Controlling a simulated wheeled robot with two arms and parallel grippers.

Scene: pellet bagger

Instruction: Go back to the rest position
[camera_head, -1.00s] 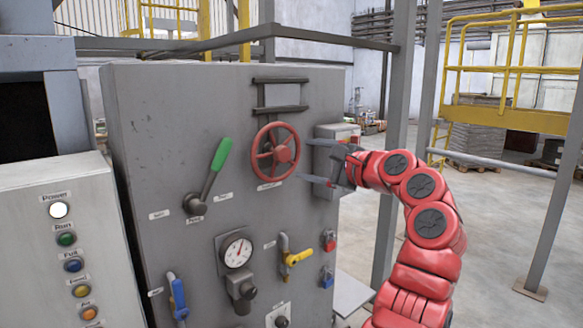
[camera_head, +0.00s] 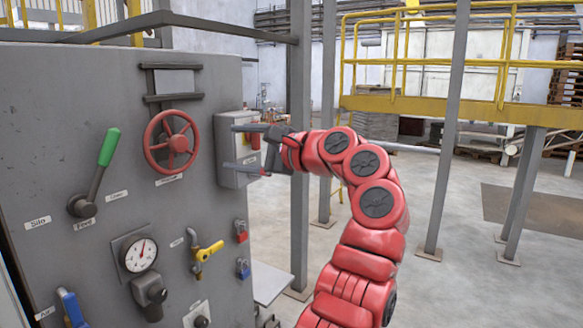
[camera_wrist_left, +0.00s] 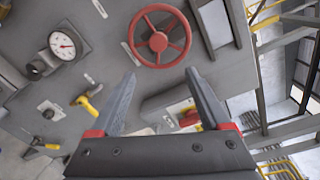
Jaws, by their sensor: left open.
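My left gripper (camera_head: 232,147) is open and empty at the right side of the grey machine panel (camera_head: 60,130). Its two dark fingers are apart, in front of a small grey box (camera_head: 228,130) on the panel's edge. The red handwheel (camera_head: 171,141) is to the left of the fingertips, with a clear gap in the picture. In the left wrist view the open fingers (camera_wrist_left: 161,75) point towards the panel, below the red handwheel (camera_wrist_left: 160,38), with nothing between them. My right gripper is in no view.
The panel carries a green-handled lever (camera_head: 108,148), a gauge (camera_head: 140,255), a yellow valve handle (camera_head: 208,251), and red and blue padlocks (camera_head: 242,268). Grey posts (camera_head: 448,130) stand to the right of my arm. Open floor (camera_head: 470,290) lies at the right.

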